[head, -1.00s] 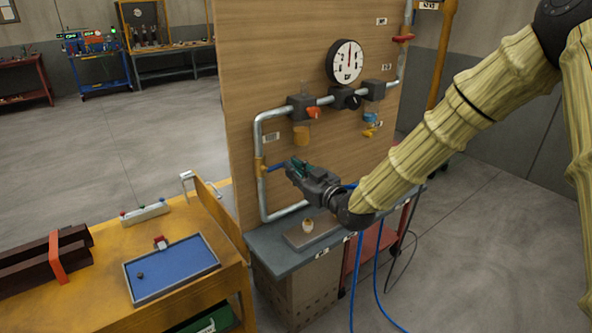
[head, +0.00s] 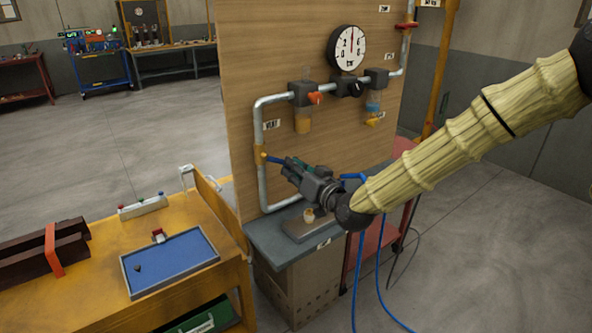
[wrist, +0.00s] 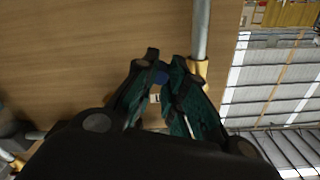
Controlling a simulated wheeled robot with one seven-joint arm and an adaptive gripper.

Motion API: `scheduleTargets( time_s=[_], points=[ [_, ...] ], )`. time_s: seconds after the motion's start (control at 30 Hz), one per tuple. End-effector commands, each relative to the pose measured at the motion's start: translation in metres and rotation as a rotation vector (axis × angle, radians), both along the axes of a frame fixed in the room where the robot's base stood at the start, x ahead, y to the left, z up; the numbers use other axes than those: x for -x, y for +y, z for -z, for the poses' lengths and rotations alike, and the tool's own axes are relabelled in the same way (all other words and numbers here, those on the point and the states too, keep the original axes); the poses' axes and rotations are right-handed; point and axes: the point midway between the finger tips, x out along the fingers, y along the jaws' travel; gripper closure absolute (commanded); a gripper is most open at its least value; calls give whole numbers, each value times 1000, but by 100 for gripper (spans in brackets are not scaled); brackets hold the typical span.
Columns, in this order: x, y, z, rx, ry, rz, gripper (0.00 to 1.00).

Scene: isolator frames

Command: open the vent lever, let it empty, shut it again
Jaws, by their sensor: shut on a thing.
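The vent lever (head: 273,159) is a short blue bar on a yellow valve (head: 261,156) in the vertical grey pipe at the panel's left. It sticks out to the right across the pipe, sloping slightly down. A label reading VENT (head: 272,124) is above it. My gripper (head: 288,165) is shut on the lever's free end. In the wrist view, a bit of the blue lever (wrist: 161,76) shows between the green-padded fingertips (wrist: 160,84), left of the yellow valve (wrist: 198,69). The round gauge (head: 347,47) has its needle pointing about straight up.
A grey bench (head: 272,240) stands below the panel. A yellow table (head: 90,285) with a blue tray (head: 170,262) is at left. Blue hoses (head: 378,262) hang below my arm.

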Motion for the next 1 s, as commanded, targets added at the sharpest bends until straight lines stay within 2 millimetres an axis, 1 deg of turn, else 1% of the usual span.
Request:
scheduleTargets(
  time_s=[0.03,0.47,0.7,1.0],
  points=[
    [0,0,7,-39,27,3,100],
    [12,15,26,-369,269,3,100],
    [20,26,32,-548,400,1,100],
    [27,37,34,-722,526,1,100]
  ],
)
